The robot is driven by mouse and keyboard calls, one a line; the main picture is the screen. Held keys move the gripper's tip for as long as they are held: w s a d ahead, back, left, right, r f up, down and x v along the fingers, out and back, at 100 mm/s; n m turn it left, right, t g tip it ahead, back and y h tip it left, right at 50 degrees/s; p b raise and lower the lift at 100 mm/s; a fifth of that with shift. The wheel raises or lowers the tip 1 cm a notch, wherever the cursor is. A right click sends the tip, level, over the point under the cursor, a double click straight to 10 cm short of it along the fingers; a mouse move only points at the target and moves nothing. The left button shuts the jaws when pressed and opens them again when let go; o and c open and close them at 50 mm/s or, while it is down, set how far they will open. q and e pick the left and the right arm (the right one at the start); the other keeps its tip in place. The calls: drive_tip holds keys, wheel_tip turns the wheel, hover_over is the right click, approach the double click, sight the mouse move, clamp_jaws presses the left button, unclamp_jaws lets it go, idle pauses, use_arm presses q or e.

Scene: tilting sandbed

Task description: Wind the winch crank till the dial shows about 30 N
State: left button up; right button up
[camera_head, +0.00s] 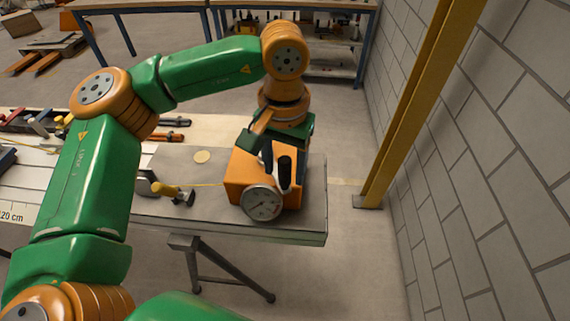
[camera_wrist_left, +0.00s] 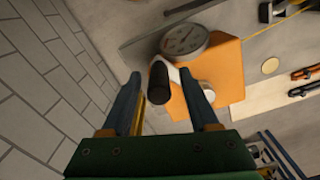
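The orange winch box (camera_head: 240,174) stands near the right end of the grey table (camera_head: 310,216). Its round white dial (camera_head: 262,203) faces me; it also shows in the left wrist view (camera_wrist_left: 184,39), but the reading is too small to tell. The black crank handle (camera_head: 285,164) sticks up from the winch on a pale crank arm. My left gripper (camera_head: 282,170) reaches down over the winch from behind. In the left wrist view my left gripper (camera_wrist_left: 160,78) is open, with the crank handle (camera_wrist_left: 158,86) between its blue fingers and gaps visible beside it. My right gripper is out of view.
A round tan disc (camera_head: 202,156) lies on the table. A yellow post (camera_head: 415,110) and block wall stand at the right, with bare floor between.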

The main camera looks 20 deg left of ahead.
use_arm(q)
drive_tip(key=shift+r, duration=0.25)
wheel_tip(320, 180, up, 7)
drive_tip(key=shift+f+b, duration=0.15)
drive_tip(key=shift+b, duration=0.25)
